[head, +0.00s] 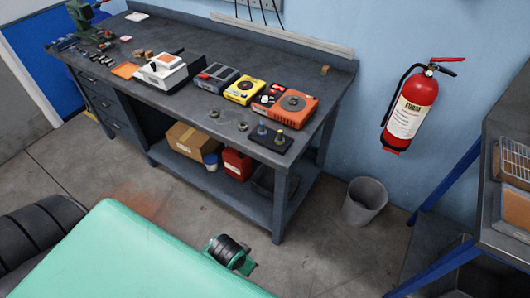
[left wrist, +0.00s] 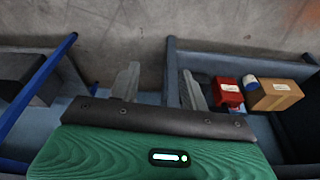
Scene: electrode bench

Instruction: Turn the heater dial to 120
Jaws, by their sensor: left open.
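I cannot tell for certain which is the heater; dial marks and numbers are too small to read. In the left wrist view my left gripper (left wrist: 161,86) is open, its two grey fingers apart with nothing between them. It points toward the floor and the bench's lower shelf, away from the devices. My right gripper is not in view.
A cardboard box (head: 190,139) and red container (head: 237,163) sit below. A bin (head: 365,202) and fire extinguisher (head: 411,110) are right.

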